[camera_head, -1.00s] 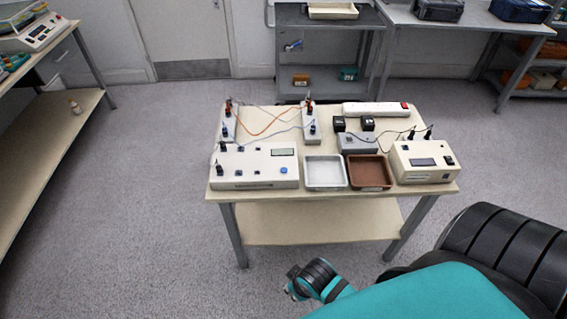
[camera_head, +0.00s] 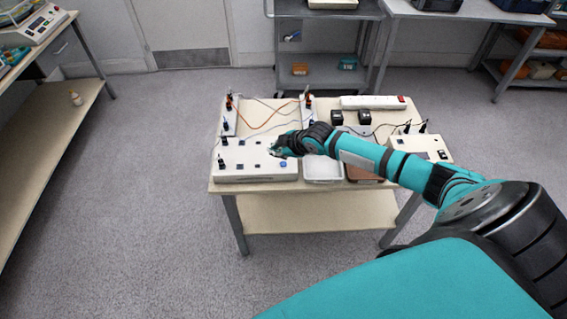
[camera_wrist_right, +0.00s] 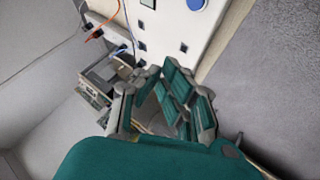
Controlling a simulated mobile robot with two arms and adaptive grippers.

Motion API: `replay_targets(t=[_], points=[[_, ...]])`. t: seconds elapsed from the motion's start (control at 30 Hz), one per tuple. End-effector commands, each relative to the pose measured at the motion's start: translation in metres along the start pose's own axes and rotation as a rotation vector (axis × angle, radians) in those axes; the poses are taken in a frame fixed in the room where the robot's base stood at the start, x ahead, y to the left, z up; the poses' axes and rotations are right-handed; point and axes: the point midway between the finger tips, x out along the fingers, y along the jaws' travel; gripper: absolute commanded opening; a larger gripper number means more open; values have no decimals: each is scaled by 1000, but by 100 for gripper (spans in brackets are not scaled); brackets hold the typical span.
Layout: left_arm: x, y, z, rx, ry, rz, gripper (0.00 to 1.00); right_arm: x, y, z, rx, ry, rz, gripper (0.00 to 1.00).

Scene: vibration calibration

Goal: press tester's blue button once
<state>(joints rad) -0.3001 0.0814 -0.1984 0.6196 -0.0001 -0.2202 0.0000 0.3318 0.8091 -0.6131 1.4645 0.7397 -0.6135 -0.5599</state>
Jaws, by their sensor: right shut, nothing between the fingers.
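The tester (camera_head: 240,173) is a long off-white box at the front left of the small table. Its round blue button (camera_head: 283,163) is near the right end of its top. My right gripper (camera_head: 274,151) is over the tester, just behind and left of the button in the head view, and shut with nothing in it. In the right wrist view the gripper (camera_wrist_right: 162,68) points toward the tester panel (camera_wrist_right: 176,22), and the blue button (camera_wrist_right: 195,3) is cut by the top edge. The gripper looks apart from the button. The tester's display is hidden by my arm. My left gripper is not in view.
A white tray (camera_head: 322,178) and a brown tray (camera_head: 362,174) lie right of the tester, partly under my arm. A cream device (camera_head: 432,143) stands further right. Posts with orange and blue cables and a power strip (camera_head: 373,102) are behind.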

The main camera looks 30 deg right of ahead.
Motion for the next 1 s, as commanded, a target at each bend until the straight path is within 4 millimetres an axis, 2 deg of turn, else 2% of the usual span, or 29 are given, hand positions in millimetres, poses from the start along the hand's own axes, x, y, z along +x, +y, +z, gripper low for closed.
replay_targets(t=[0.03, 0.1, 0.27, 0.67, 0.87, 1.0], points=[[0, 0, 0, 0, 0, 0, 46, -1, 12, 4, -5, -3, 17, 0], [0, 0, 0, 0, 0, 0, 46, -2, 24, 7, -9, -1, 33, 0], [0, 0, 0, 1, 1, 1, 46, -3, 35, 11, -12, 0, 50, 0], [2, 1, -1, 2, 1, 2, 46, -1, 33, 12, -11, 0, 49, 0], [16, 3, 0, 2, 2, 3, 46, 10, 25, 19, -11, 0, 48, 0], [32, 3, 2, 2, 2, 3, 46, 23, 17, 29, -11, 0, 48, 0]])
